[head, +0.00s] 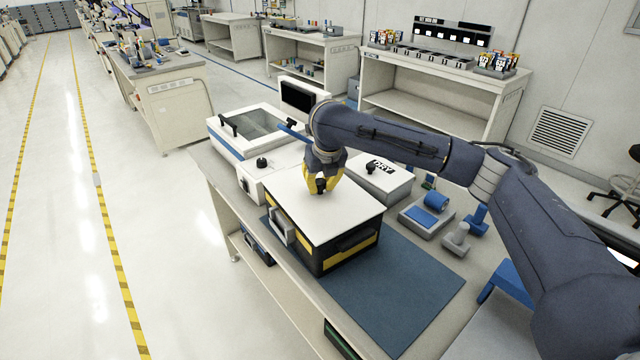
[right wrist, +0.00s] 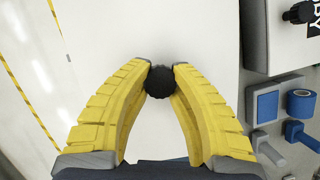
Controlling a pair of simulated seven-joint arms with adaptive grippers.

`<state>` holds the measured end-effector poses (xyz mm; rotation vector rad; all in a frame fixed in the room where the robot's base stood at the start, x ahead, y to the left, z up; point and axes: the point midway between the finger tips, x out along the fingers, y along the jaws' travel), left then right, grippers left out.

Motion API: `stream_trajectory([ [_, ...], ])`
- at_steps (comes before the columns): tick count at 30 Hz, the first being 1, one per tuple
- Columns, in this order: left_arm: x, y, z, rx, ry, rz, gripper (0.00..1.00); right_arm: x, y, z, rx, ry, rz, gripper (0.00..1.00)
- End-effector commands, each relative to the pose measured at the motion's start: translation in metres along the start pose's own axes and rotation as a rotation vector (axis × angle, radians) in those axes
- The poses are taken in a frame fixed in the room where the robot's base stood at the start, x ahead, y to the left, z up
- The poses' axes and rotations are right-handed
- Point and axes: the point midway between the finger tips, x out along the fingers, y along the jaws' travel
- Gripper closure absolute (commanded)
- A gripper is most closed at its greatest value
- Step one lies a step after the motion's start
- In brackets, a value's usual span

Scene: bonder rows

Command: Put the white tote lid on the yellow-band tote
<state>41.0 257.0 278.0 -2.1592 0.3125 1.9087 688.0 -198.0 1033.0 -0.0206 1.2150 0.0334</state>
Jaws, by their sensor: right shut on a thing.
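The white tote lid (head: 345,214) lies flat over the top of the black tote with a yellow band (head: 345,255), on the bench. In the head view its edges look lined up with the tote's rim; I cannot tell whether it is fully seated. My right gripper (head: 322,184) is above the lid, shut on the lid's black knob. In the right wrist view the yellow fingers (right wrist: 160,75) close on both sides of the black knob (right wrist: 159,84), with the white lid (right wrist: 165,30) filling the middle. My left gripper is not in view.
The tote stands on a blue mat (head: 400,290). A white box marked DRY (head: 380,180) stands close behind it on the right. A white machine with a clear cover (head: 250,130) is at the left. A blue tape roll (head: 436,201) and small tools lie right.

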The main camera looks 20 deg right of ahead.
Motion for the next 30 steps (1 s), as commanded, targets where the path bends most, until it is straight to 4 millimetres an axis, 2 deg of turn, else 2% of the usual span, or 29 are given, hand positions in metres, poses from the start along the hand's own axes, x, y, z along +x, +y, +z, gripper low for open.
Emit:
stream_trajectory([
  [25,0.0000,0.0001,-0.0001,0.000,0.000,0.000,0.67,0.0064,-0.0001,-0.0023,0.000,0.000,0.000,1.00],
  [26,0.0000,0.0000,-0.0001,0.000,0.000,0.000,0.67,0.0064,-0.0001,-0.0023,0.000,0.000,0.000,0.75],
  [30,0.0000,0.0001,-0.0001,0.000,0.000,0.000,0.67,0.0064,0.0000,-0.0023,0.000,0.000,0.000,0.59],
])
